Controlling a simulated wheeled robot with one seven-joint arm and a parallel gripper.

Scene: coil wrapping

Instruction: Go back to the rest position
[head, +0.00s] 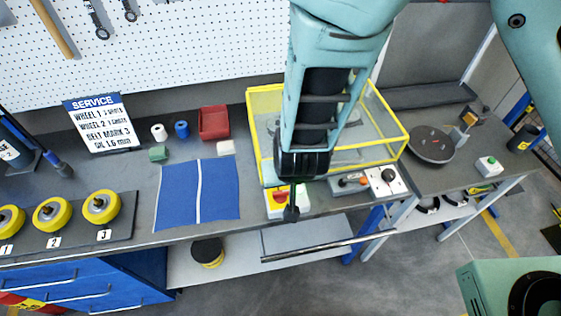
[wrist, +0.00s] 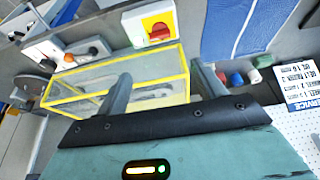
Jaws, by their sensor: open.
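My gripper (head: 292,212) hangs over the front of the bench, in front of the yellow-framed clear box (head: 405,140). In the wrist view its two fingers (wrist: 160,92) stand apart with nothing held between them. The yellow-framed box also shows in the wrist view (wrist: 65,93), beyond the fingers. A red switch on a yellow plate (head: 275,201) sits right beside the gripper in the head view, partly hidden by it. My arm hides part of the box and what is in it.
A control panel with a black knob (head: 388,180) is right of the gripper. A blue mat (head: 180,195), yellow wheels (head: 53,213), a red bin (head: 214,123) and a service sign (head: 103,122) lie left. A round dark turntable (head: 430,146) is at right. The floor in front is clear.

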